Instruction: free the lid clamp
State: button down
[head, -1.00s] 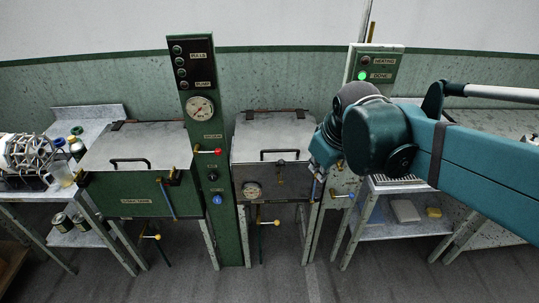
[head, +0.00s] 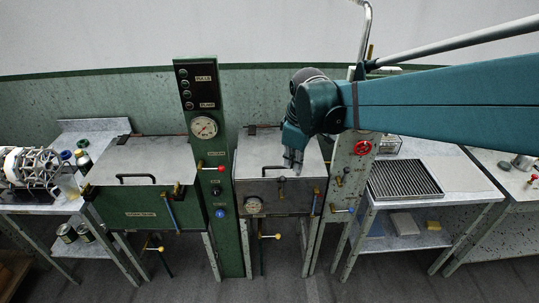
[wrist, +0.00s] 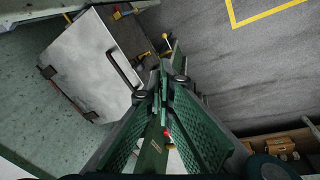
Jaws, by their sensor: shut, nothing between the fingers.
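The middle basin has a flat metal lid (head: 258,157) with a black bar handle (head: 275,170). The lid lies down flat. My gripper (head: 292,168) is shut and empty, in front of the lid's right part in the head view, close to the handle. In the wrist view, the lid (wrist: 88,68) and handle (wrist: 123,68) are left of my closed fingers (wrist: 164,75).
The green gauge column (head: 217,180) with a red-knobbed valve (head: 221,168) stands left of the basin. A post with a red handwheel (head: 362,147) stands right of it. A larger covered tank (head: 140,207) is at left. A bench with a ribbed tray (head: 404,180) is at right.

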jog(key=w+a+f+n+g+p, duration=0.1)
jog(key=w+a+f+n+p, duration=0.1)
jog(key=w+a, duration=0.3)
jog(key=w+a+f+n+g+p, duration=0.1)
jog(key=w+a+f+n+p, duration=0.1)
jog(key=w+a+n+p, duration=0.1)
jog(key=shift+w+a+f+n+g+p, duration=0.35)
jog(key=shift+w+a+n, duration=0.55)
jog(key=shift+w+a, duration=0.5)
jog(key=shift+w+d+f, duration=0.1)
jog(key=shift+w+f, duration=0.05)
jog(key=shift+f, duration=0.05)
send_near(282, 186)
jog(key=shift+w+a+f+p, duration=0.1)
jog(key=shift+a+f+p, duration=0.05)
jog(key=shift+a+f, duration=0.55)
jog(key=shift+w+a+f+p, duration=0.15)
jog(key=shift+a+f, duration=0.35)
jog(key=shift+a, duration=0.4)
jog(key=shift+a+f+p, duration=0.15)
jog(key=shift+a+f, duration=0.45)
jog(key=shift+a, duration=0.15)
jog(key=shift+d, duration=0.2)
